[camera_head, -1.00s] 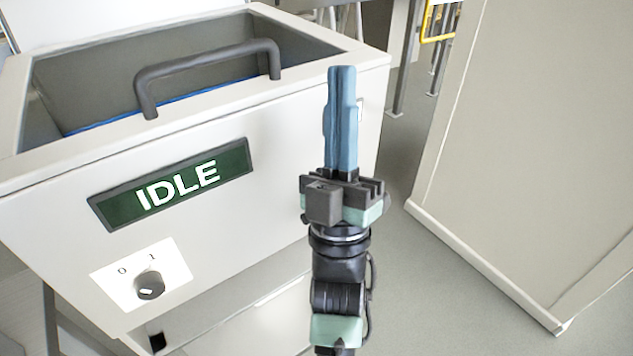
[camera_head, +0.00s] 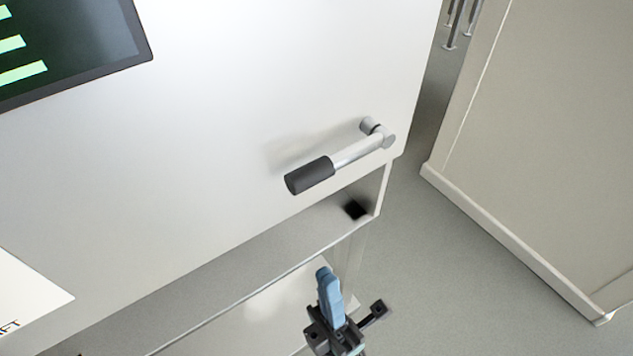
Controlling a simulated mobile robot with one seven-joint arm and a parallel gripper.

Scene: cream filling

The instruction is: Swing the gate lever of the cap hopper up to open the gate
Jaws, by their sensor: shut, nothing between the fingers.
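The gate lever (camera_head: 352,153) is on the lower right of a white machine front (camera_head: 220,110). It has a grey metal arm and a dark cylindrical grip (camera_head: 309,176). It runs from its pivot at the right (camera_head: 380,133) out to the left and slightly down in the picture. My gripper (camera_head: 323,275) is at the bottom of the view, below the lever and apart from it. Its blue fingers are shut with nothing between them and point up in the picture.
A dark screen with green bars (camera_head: 70,45) is at the upper left of the machine. An open recess with a pale ledge (camera_head: 290,235) lies under the front panel. A beige cabinet (camera_head: 550,130) stands at the right, with grey floor (camera_head: 450,270) between.

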